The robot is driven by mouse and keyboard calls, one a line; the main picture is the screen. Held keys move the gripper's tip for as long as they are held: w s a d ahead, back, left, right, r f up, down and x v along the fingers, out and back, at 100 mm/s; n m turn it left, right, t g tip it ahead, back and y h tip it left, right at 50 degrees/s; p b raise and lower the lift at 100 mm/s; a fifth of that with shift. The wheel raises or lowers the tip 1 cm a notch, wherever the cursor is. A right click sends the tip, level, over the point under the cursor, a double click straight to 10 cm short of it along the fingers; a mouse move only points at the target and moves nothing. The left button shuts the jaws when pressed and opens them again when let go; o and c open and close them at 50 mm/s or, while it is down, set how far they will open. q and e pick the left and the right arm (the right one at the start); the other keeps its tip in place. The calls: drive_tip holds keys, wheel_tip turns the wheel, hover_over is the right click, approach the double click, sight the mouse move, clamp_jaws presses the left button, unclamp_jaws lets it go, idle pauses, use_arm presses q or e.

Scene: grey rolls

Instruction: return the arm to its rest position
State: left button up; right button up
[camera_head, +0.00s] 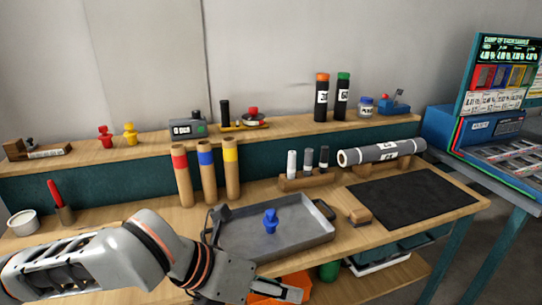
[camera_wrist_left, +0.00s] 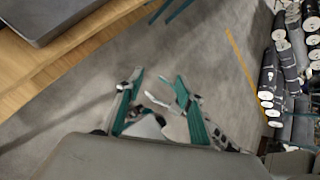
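My left arm comes in from the left in the head view, low across the front of the bench. Its left gripper (camera_head: 290,292) is at the bottom edge, in front of the grey tray (camera_head: 318,232). In the left wrist view the left gripper (camera_wrist_left: 160,92) has its two teal-lined fingers apart with only floor between them, so it is open and empty. My right gripper is in neither view.
The bench (camera_head: 130,202) holds the tray with a blue knobbed piece (camera_head: 270,221), a grey roll (camera_head: 381,151) and a black mat (camera_head: 414,199). Several rolls (camera_wrist_left: 270,78) show at right in the wrist view. Open floor (camera_wrist_left: 215,65) lies below the gripper.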

use_arm(q)
drive_tip(key=w+d+f+n+t+h, duration=0.2)
drive_tip(key=w+d+n+h, duration=0.2)
drive_tip(key=n, duration=0.8)
drive_tip(key=w+a+f+n+t+y, duration=0.4)
drive_tip(key=a+f+n, duration=0.3)
drive_tip(key=f+n, duration=0.55)
drive_tip(key=s+a+f+n+y, duration=0.2)
drive_tip(key=s+a+f+n, duration=0.4)
drive_tip(key=a+f, duration=0.3)
drive_tip(key=s+a+f+n+t+y, duration=0.1)
drive_tip(key=s+a+f+n+y, duration=0.2)
drive_tip(key=s+a+f+n, duration=0.4)
wheel_tip(320, 180, down, 5)
drive_tip(key=shift+s+a+y, duration=0.3)
drive_tip(key=shift+s+a, duration=0.8)
